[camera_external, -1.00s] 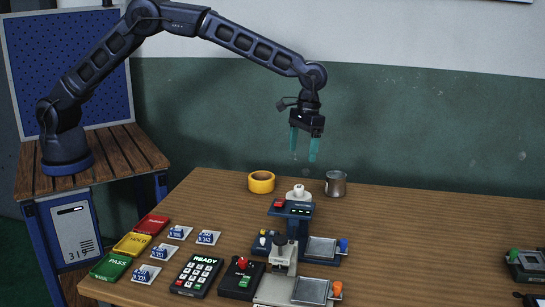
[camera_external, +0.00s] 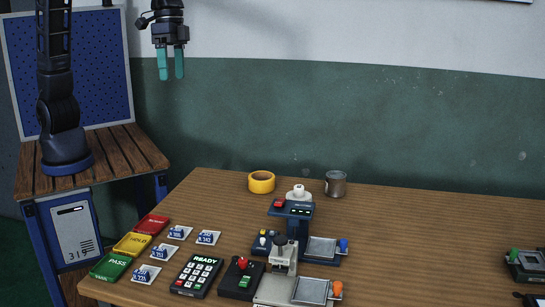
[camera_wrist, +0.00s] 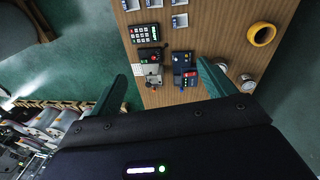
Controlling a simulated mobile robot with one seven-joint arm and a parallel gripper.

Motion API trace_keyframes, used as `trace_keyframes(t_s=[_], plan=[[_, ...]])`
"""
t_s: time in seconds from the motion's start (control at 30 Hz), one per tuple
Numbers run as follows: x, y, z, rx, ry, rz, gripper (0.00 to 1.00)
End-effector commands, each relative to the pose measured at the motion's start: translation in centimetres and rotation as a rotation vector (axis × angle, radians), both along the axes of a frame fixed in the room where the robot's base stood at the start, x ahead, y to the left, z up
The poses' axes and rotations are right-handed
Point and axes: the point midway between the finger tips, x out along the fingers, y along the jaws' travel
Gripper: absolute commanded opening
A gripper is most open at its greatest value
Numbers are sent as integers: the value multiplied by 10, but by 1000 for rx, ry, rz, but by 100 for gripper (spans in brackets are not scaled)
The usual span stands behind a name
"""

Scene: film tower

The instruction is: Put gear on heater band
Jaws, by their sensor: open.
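A small white round piece with a raised hub (camera_external: 298,193), which looks like the gear, sits on the table behind the blue device. A grey metal cylinder (camera_external: 335,184), likely the heater band, stands upright to its right, apart from it. In the wrist view the white piece (camera_wrist: 222,67) is partly hidden by a finger and the cylinder (camera_wrist: 246,84) is beside it. My gripper (camera_external: 171,77) is open and empty, with teal fingers pointing down, high above and left of both pieces.
A yellow tape roll (camera_external: 261,182) lies left of the white piece. A blue device (camera_external: 291,208) and a grey device (camera_external: 283,258) stand in front. A keypad (camera_external: 196,276), coloured cards and several small tiles fill the left front. The table's right middle is clear.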

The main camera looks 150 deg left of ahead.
Motion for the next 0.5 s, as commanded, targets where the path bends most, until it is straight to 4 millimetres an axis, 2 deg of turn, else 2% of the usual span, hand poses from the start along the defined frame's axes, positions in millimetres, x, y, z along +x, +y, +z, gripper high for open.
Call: trace_keyframes(t_s=[0.03,0.2,0.5], plan=[[-11,-20,9,10,-12,-38,82],[-48,-75,28,41,-47,-155,82],[-126,-160,42,101,-106,-363,82]])
